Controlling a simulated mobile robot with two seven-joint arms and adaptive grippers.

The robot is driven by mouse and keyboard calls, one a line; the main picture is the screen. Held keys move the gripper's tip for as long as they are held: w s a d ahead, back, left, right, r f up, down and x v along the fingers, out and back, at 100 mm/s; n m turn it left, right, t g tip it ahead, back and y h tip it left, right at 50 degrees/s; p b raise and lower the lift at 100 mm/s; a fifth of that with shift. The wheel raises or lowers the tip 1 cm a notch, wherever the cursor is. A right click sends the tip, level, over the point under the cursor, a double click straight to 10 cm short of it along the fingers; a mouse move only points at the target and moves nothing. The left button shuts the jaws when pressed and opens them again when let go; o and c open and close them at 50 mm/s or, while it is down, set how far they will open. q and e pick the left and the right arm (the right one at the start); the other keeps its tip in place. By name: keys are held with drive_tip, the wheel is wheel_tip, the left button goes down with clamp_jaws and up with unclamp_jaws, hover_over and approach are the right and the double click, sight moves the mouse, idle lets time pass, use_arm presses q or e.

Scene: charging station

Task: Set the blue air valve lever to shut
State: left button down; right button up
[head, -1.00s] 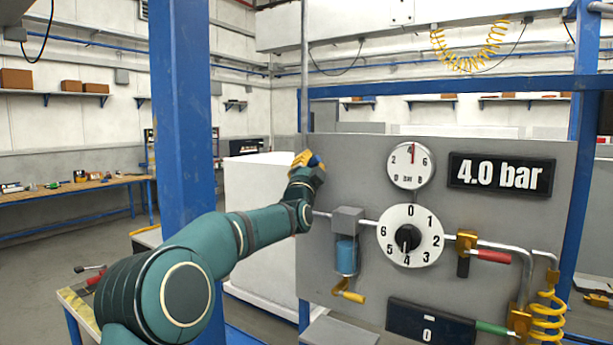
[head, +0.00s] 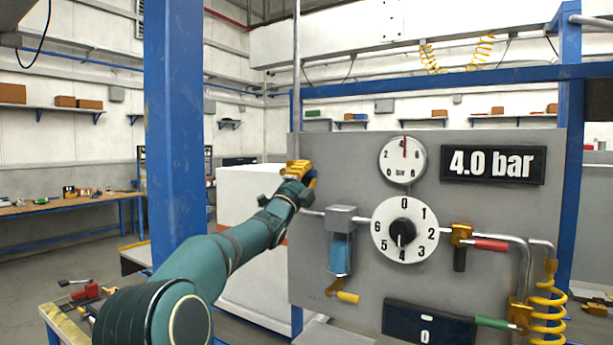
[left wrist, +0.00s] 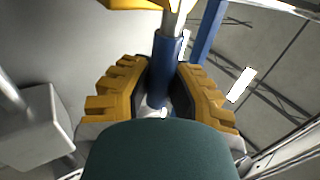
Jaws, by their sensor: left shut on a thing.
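The blue lever (left wrist: 166,62) runs from a yellow valve body (left wrist: 150,3) down between the fingers in the left wrist view. My left gripper (left wrist: 158,92) is shut on this lever, one ridged yellow finger on each side. In the head view my left gripper (head: 298,171) is at the upper left edge of the grey panel (head: 345,165). There the gripper hides most of the valve and lever, so the lever's angle is hard to read. My right gripper is not in view.
The panel carries a round gauge (head: 403,160), a display (head: 492,165) reading 4.0 bar, a numbered dial (head: 404,231), a filter with a blue bowl (head: 340,255), a red-handled valve (head: 490,245) and a green handle (head: 494,322). A blue post (head: 172,140) stands left of the panel.

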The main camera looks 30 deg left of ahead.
use_arm(q)
drive_tip(key=shift+f, duration=0.1)
drive_tip(key=c, duration=0.9)
unclamp_jaws()
drive_tip(key=shift+o, duration=0.2)
drive_tip(key=shift+s, duration=0.1)
drive_tip(key=v, duration=1.2)
